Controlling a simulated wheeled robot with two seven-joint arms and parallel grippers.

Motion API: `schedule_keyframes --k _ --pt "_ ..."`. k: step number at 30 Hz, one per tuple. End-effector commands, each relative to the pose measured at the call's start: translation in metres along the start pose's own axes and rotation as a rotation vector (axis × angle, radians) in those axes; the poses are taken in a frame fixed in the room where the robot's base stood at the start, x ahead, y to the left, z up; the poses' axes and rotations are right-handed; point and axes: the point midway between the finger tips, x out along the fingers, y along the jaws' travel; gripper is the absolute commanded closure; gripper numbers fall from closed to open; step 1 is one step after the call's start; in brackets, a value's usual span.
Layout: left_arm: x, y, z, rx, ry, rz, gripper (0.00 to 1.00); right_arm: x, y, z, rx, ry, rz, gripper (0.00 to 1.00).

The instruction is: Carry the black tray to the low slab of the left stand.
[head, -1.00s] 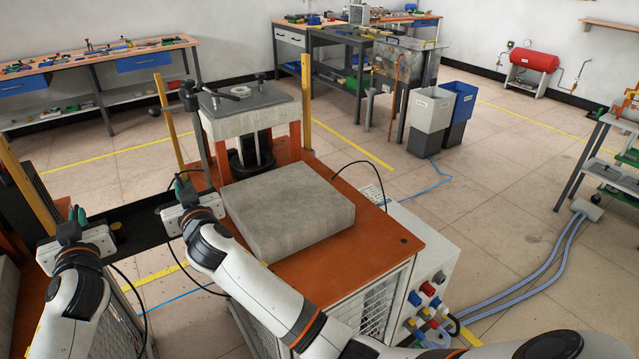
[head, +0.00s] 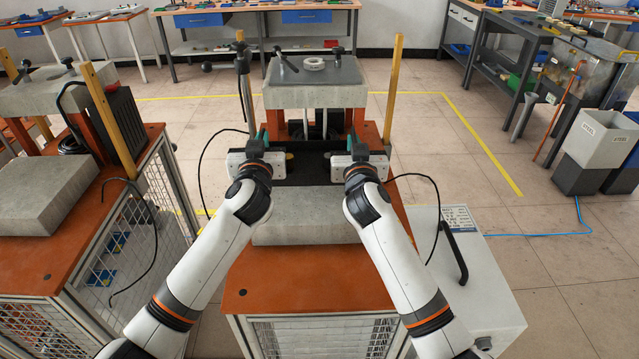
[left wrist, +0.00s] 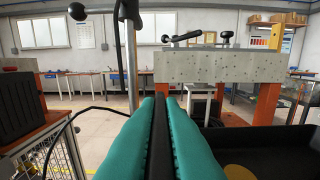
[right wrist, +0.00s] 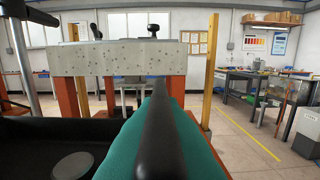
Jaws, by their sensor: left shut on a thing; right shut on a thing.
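The black tray (head: 305,176) is held level in front of me, over the far part of the low slab (head: 305,230) of the stand straight ahead. Whether it touches the slab cannot be told. My left gripper (head: 261,140) is shut on its left rim, my right gripper (head: 352,143) on its right rim. Teal fingers pinch the tray's rim in the left wrist view (left wrist: 158,130) and right wrist view (right wrist: 160,130). A brass disc (left wrist: 238,172) and a grey disc (right wrist: 72,165) show in the tray. Another stand at the left has its own low slab (head: 45,195).
A raised concrete slab (head: 315,92) stands behind the tray, with wooden posts (head: 394,90) on both sides. A black box (head: 122,115) is on the left stand. A white cabinet (head: 480,290) adjoins the front stand. Floor is open behind and right.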

Motion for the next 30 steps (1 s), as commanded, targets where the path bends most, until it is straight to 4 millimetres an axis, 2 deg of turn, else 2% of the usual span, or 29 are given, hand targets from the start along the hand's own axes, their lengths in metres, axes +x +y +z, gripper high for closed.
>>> schedule_keyframes --k 17,30 --pt "0.0 0.001 -0.001 0.0 -0.002 0.001 1.0 0.0 0.0 -0.001 0.0 -0.002 0.0 1.0" --pt "0.0 0.0 -0.025 0.0 -0.002 0.001 1.0 0.0 0.0 -0.025 0.0 -0.002 0.0 1.0"
